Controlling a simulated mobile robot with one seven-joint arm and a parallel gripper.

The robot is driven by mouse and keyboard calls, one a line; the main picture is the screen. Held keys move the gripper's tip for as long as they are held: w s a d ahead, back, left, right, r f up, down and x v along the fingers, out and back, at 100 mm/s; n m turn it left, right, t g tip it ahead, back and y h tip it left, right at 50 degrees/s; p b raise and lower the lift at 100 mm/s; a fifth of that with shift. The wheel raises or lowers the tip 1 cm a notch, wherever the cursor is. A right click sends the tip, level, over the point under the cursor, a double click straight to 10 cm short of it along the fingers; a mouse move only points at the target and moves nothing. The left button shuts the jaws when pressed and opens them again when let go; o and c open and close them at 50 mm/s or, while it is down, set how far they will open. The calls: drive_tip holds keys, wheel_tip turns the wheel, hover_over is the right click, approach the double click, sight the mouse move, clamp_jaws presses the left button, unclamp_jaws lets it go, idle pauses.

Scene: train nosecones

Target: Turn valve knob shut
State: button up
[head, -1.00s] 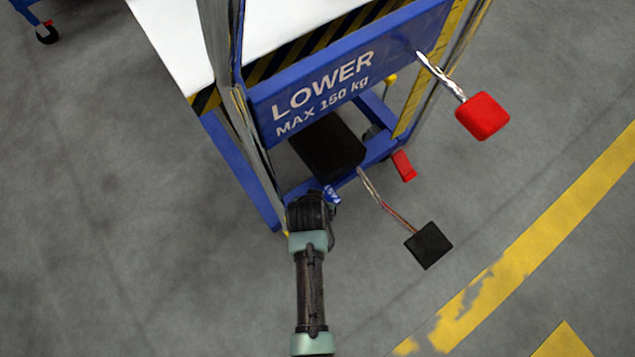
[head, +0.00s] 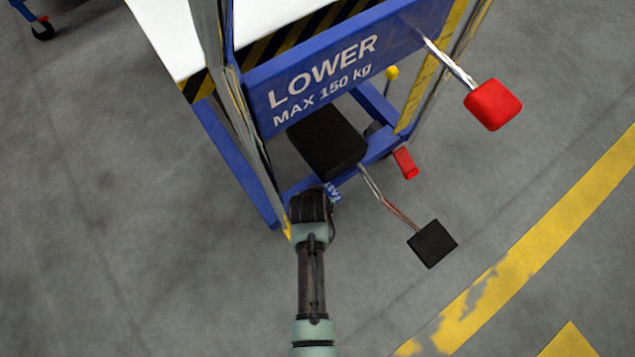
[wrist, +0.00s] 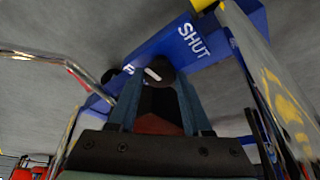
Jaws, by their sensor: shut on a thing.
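The valve knob (wrist: 160,72) is a dark round knob with a short white bar on it, in the upper middle of the wrist view. It is mounted at a blue frame plate (wrist: 180,45). White "SHUT" lettering (wrist: 194,40) is up and right of the knob; a partly covered label starting with "F" is on its left. The white bar slants and does not clearly point at "SHUT". My gripper (wrist: 156,92) is shut on the knob, with a finger on each side. In the head view my wrist hides the knob, low on the blue lift cart (head: 345,80).
A black pedal (head: 432,243) on a bent rod sticks out right of my wrist. A red pedal (head: 404,162) and a red-ended lever (head: 493,104) are farther right. A bent metal rod (wrist: 75,68) crosses the wrist view's left side. Floor right of the cart is clear.

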clamp_jaws()
drive_tip(key=shift+r, duration=0.1)
drive_tip(key=shift+d+r+n+y+p, duration=0.1)
drive_tip(key=shift+n+y+p, duration=0.2)
drive_tip(key=shift+n+p, duration=0.65)
drive_tip(key=shift+n+y+p, duration=0.35)
drive_tip(key=shift+n+y, duration=0.05)
drive_tip(key=shift+n, duration=0.55)
drive_tip(key=n+y, duration=0.1)
drive_tip(key=n, duration=0.3)
drive_tip(key=shift+w+d+f+g+y, duration=0.1)
drive_tip(key=shift+d+f+g+y, duration=0.1)
drive_tip(key=shift+g+y, duration=0.15)
drive_tip(key=shift+d+n+g+y+b, duration=0.1)
drive_tip(key=shift+n+g+y+b, duration=0.35)
drive_tip(key=shift+n, duration=1.65)
